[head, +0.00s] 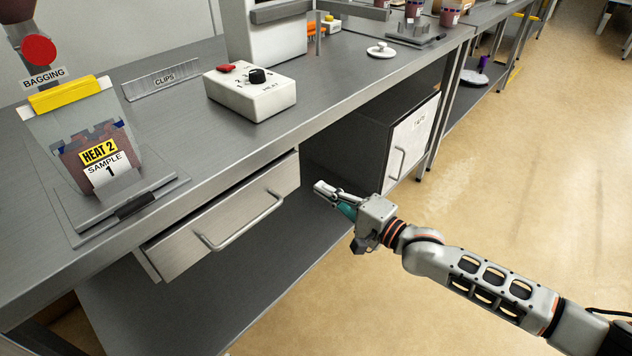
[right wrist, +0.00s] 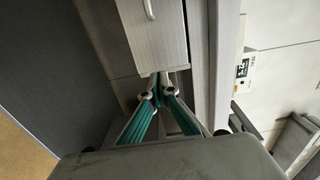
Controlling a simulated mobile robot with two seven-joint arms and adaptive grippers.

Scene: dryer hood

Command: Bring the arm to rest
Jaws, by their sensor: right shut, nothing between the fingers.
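My right gripper (head: 328,192) is shut and empty in the head view. It hangs in the air at the front of the metal bench, to the right of the drawer (head: 225,215) and apart from its handle. My right arm reaches in from the lower right. In the right wrist view the gripper's teal fingers (right wrist: 157,80) meet at the tips, with the drawer front (right wrist: 155,40) beyond them. My left gripper does not show.
On the bench top (head: 330,80) are a bagged sample (head: 92,150) on a stand and a white heat control box (head: 250,92). A cabinet with a white door (head: 412,145) stands under the bench. The floor (head: 540,160) to the right is clear.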

